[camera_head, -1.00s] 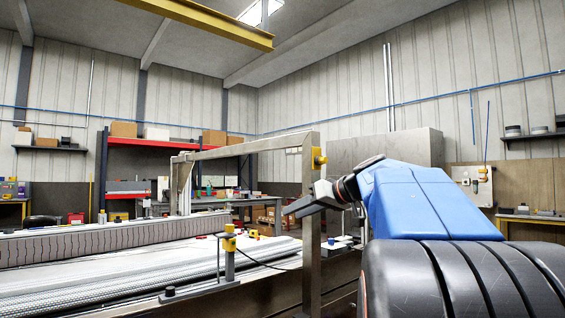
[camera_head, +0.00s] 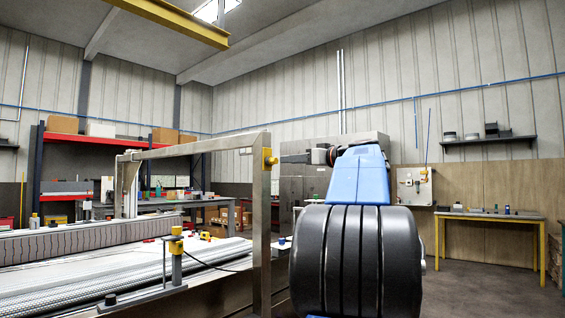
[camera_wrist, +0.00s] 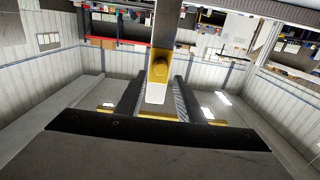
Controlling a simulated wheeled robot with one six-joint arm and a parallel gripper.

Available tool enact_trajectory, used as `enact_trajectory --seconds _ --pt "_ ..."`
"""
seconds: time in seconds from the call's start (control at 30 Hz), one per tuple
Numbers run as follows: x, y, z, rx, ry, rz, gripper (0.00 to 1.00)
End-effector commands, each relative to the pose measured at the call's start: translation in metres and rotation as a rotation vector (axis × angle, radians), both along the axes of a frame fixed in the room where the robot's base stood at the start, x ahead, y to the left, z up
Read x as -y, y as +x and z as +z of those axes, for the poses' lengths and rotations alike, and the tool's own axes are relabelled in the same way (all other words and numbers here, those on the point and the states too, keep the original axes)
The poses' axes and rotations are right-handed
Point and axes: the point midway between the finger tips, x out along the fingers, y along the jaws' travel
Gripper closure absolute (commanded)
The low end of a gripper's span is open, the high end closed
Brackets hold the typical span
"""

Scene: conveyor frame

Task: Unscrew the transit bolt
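The transit bolt is a yellow knob (camera_head: 268,160) on the upper corner of the metal frame post (camera_head: 261,215). In the wrist view the yellow bolt (camera_wrist: 159,68) shows round on a yellow mount, in line with the gap between my fingers. My gripper (camera_head: 287,159) points left at the bolt, at about its height. Its two dark fingers (camera_wrist: 158,84) are apart with nothing clearly held between them. The tips look close to the bolt; I cannot tell whether they touch it.
The conveyor bed (camera_head: 60,285) runs at the left, with a yellow-topped post (camera_head: 176,246) on its near side. The frame's top beam (camera_head: 205,145) reaches left from the bolt corner. A workbench (camera_head: 490,215) stands far right, with open floor before it.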

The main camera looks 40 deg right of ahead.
Motion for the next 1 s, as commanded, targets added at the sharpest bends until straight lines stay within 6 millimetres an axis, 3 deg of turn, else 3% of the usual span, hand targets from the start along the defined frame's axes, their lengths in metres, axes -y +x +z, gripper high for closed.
enact_trajectory --seconds 0.5,0.53,0.67,0.87,1.0 --pt "-0.005 0.058 -0.001 -0.001 0.002 0.001 0.66" --pt "-0.005 0.059 -0.001 -0.001 0.002 0.0 0.68" --pt "-0.004 0.057 -0.001 -0.001 0.002 -0.002 0.99" --pt "-0.004 0.057 0.0 0.001 -0.007 -0.002 1.0" --pt "-0.004 0.057 0.0 0.01 -0.125 -0.003 1.0"
